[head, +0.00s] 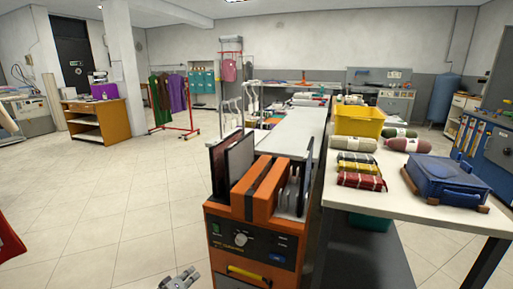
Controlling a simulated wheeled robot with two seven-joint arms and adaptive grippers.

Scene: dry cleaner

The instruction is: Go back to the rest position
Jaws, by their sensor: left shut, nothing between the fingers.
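My left gripper (180,280) shows at the bottom edge of the head view, left of the orange machine. It is grey, shut and empty, and only a small part of it is in the picture. It is apart from everything around it, over the tiled floor. My right gripper is not in view.
An orange machine (222,229) stands close ahead. Right of it, a white table (415,200) holds a blue case (445,180), a yellow bin (357,121) and several rolled bundles. A red object (8,243) is at the left edge. The tiled floor (110,205) at left is clear.

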